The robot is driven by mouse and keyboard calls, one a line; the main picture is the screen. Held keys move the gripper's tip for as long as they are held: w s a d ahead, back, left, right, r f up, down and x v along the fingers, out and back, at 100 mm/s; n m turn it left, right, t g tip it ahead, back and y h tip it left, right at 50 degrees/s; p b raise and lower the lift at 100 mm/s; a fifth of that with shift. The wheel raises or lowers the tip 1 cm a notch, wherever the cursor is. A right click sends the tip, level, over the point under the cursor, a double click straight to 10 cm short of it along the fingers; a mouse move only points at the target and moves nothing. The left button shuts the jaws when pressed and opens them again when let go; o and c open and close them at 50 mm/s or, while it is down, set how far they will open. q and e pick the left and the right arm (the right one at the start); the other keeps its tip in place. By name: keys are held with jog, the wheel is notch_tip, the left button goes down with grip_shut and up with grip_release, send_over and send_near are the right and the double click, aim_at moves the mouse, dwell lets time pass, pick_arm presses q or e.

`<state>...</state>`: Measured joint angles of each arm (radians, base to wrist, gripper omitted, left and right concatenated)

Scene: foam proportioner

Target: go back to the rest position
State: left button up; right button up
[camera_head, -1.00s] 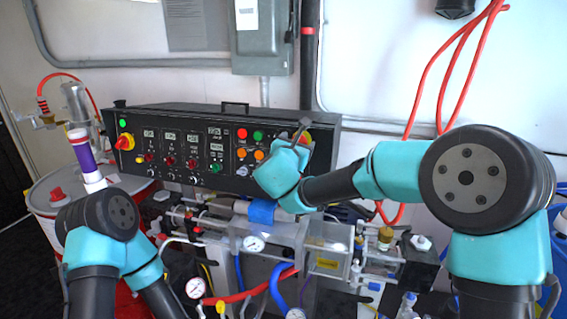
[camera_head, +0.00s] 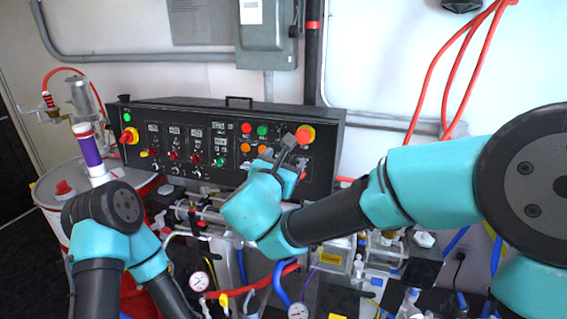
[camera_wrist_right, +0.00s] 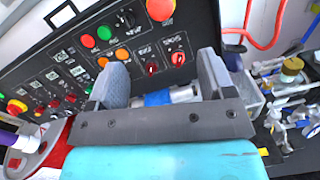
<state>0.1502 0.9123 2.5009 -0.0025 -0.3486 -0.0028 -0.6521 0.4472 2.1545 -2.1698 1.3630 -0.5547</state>
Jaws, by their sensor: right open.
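My right gripper (camera_head: 287,148) is in front of the right part of the black control panel (camera_head: 180,112), below and left of a red mushroom button (camera_head: 305,134). In the right wrist view my right gripper (camera_wrist_right: 163,72) has its two grey fingers spread wide with nothing between them. The panel's buttons and knobs show beyond the fingers, and the red button (camera_wrist_right: 160,9) is at the top edge, apart from them. My left arm is folded at lower left in the head view; its gripper is out of the picture.
A white-topped red drum (camera_head: 50,190) with a purple-banded cylinder (camera_head: 89,150) stands at left. Valves, gauges (camera_head: 199,281) and hoses crowd the space below the panel. A red cable (camera_head: 432,80) hangs on the right wall. A grey electrical box (camera_head: 266,35) is above.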

jog(key=s+d+f+m+g, duration=0.15)
jog(key=d+f+g, duration=0.25)
jog(key=f, duration=0.6)
jog(key=d+f+m+g+y, duration=0.1)
jog(key=d+f+m+g, duration=0.3)
jog(key=f, duration=0.7)
jog(key=d+f+m+g, duration=0.1)
jog(key=d+f+g, duration=0.4)
jog(key=f, duration=0.5)
jog(key=s+d+f+m+g+y, duration=0.1)
jog(key=s+d+f+m+y, duration=0.3)
jog(key=s+f+m, duration=0.6)
jog(key=s+d+f+m+g+y, duration=0.2)
jog(key=s+d+f+m+y, duration=0.2)
jog(key=s+f+m, duration=0.6)
notch_tip(320, 180, down, 5)
jog(key=d+m, duration=0.2)
jog(key=m, duration=0.3)
jog(key=shift+s+d, duration=0.2)
jog(key=shift+d, duration=0.15)
jog(key=shift+f, duration=0.1)
